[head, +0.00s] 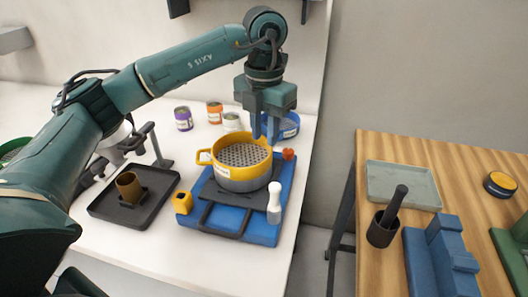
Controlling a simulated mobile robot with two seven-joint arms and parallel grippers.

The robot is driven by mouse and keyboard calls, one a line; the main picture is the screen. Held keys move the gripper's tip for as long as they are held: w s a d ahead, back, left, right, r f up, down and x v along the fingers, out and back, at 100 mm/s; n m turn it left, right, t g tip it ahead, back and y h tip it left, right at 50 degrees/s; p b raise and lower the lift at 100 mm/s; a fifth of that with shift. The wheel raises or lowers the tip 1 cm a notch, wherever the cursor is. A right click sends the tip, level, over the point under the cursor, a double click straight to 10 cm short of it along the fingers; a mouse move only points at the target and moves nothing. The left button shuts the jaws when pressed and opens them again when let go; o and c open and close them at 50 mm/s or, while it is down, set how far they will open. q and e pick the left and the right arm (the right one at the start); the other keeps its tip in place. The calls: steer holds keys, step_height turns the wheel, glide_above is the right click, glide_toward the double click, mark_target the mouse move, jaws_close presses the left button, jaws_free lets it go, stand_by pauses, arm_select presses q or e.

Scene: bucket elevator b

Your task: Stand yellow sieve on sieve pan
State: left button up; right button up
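The yellow sieve (236,172), round with a grey mesh floor and a loop handle on its left, sits level on a grey round pan (243,185), which looks like the sieve pan. Both are over the blue base with a dark plate. My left gripper (266,138) points down at the sieve's far right rim, its two fingers close to the rim. Whether they grip the rim or a hidden right handle cannot be told. My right gripper is not in view.
A black tray (105,208) with a brown cup stands left. Small cans and a blue dish (291,127) are behind. A wooden table is right, across a gap.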

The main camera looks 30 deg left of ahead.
arm_select(q)
step_height(320, 180, up, 6)
steer(key=shift+f, duration=0.25)
stand_by(0.5)
